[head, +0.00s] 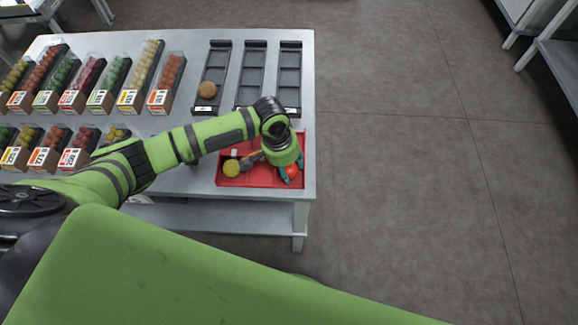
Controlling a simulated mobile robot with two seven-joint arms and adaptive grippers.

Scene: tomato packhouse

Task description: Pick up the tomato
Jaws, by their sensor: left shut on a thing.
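A red tomato (291,171) is in the red tray (262,181) at the table's front right corner. My left gripper (289,172) reaches down over the tray and is shut on the tomato. The gripper's fingers hide part of the tomato, and I cannot tell whether it is lifted off the tray floor. My right gripper does not show.
Boxes of small tomatoes (168,82) fill the table's left. Floor (420,170) at right is clear.

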